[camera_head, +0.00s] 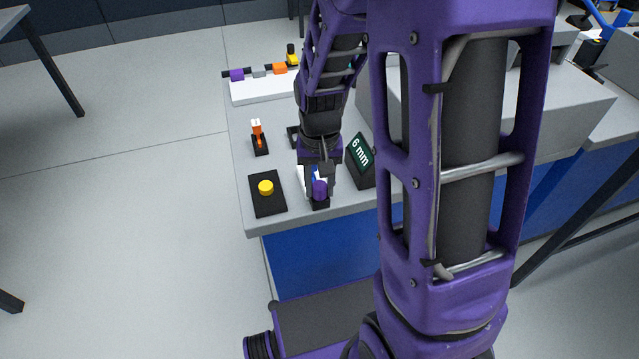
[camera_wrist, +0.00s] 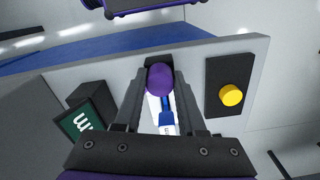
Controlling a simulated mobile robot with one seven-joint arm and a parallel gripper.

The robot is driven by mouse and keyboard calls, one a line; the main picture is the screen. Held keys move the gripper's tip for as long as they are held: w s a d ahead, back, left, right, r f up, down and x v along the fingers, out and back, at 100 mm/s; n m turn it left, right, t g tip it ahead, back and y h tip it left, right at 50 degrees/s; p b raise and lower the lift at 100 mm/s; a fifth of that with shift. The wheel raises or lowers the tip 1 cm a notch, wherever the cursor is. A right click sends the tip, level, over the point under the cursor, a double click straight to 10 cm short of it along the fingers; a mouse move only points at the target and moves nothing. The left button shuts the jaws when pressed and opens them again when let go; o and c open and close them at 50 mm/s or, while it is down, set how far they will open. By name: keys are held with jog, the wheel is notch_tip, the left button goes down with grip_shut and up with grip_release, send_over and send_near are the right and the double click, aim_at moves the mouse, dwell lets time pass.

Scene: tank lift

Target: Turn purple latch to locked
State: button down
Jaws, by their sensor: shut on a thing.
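The purple latch (camera_head: 320,189) stands on a small black base near the front edge of the grey table. In the wrist view its rounded purple part (camera_wrist: 160,79) sits between the two fingertips. My gripper (camera_head: 317,180) reaches down over it and is shut on it. A white bar with a blue part (camera_wrist: 165,118) runs back from the purple part between my fingers. The lower part of the latch and any locked marking are hidden by the fingers.
A black plate with a yellow button (camera_head: 266,187) lies close to the left. A "6 mm" sign (camera_head: 361,153) stands close to the right. An orange latch (camera_head: 257,132) is further back. A white rack (camera_head: 265,88) with coloured blocks is at the rear.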

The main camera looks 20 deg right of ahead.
aim_at(319, 185)
jog(key=n, duration=0.3)
jog(key=n+p, duration=0.1)
jog(key=n, duration=0.2)
jog(key=shift+w+r, duration=0.1)
jog(key=shift+w, duration=0.1)
jog(key=n+p, duration=0.1)
jog(key=n, duration=0.4)
jog(key=shift+n+p, duration=0.35)
jog(key=shift+n, duration=0.05)
jog(key=c, duration=0.6)
grip_release()
jog(key=shift+a, duration=0.1)
jog(key=shift+c, duration=0.2)
jog(key=shift+o, duration=0.7)
notch_tip(319, 185, up, 17)
jog(key=p, duration=0.3)
jog(key=shift+r, duration=0.15)
jog(key=shift+s, duration=0.1)
